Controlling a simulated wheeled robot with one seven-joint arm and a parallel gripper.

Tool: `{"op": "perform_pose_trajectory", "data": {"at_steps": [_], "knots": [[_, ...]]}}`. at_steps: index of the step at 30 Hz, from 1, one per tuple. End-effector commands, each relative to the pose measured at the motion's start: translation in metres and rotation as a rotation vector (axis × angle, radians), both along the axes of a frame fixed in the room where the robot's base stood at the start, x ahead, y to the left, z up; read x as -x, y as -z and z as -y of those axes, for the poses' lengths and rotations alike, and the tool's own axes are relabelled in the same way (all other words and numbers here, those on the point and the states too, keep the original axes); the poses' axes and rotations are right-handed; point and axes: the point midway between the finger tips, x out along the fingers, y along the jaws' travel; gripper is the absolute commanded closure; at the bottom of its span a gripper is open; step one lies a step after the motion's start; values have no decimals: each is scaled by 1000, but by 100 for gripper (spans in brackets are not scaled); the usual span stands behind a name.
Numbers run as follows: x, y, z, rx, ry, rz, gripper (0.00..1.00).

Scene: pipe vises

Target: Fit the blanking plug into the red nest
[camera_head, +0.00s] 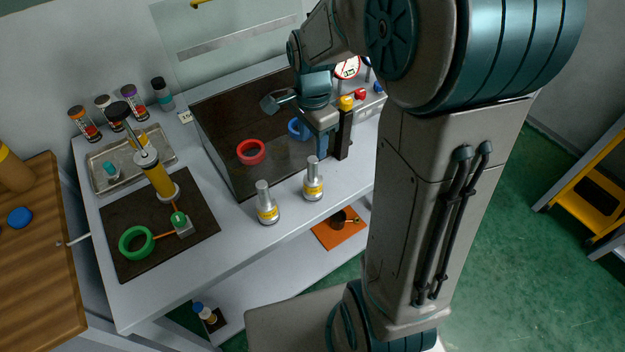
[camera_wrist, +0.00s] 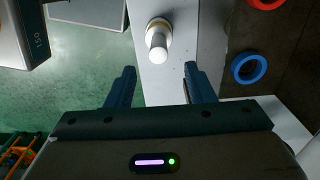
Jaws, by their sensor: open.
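The red nest (camera_head: 251,152) is a red ring on the dark board at the back of the bench; its edge also shows in the wrist view (camera_wrist: 267,3). Two similar silver pegs with yellow bands stand upright near the bench's front edge, a left one (camera_head: 266,204) and a right one (camera_head: 313,181). I cannot tell from looks which is the blanking plug. In the wrist view one silver peg (camera_wrist: 158,38) stands ahead of the fingers, apart from them. My gripper (camera_head: 332,154) points down, open and empty, right of the right peg; its fingers show in the wrist view (camera_wrist: 156,86).
A blue ring (camera_head: 299,129) lies on the dark board by my gripper, also in the wrist view (camera_wrist: 249,68). A green ring (camera_head: 136,242) and a tall yellow-bodied tool (camera_head: 159,180) are on a left mat. A metal tray (camera_head: 108,172) and several bottles stand behind.

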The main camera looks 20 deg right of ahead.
Motion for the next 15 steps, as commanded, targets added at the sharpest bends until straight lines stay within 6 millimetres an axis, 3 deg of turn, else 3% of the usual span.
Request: {"op": "perform_pose_trajectory", "data": {"at_steps": [3,15], "knots": [[1,20,0,0,0,-3,51],[3,56,0,0,-1,-4,51]]}}
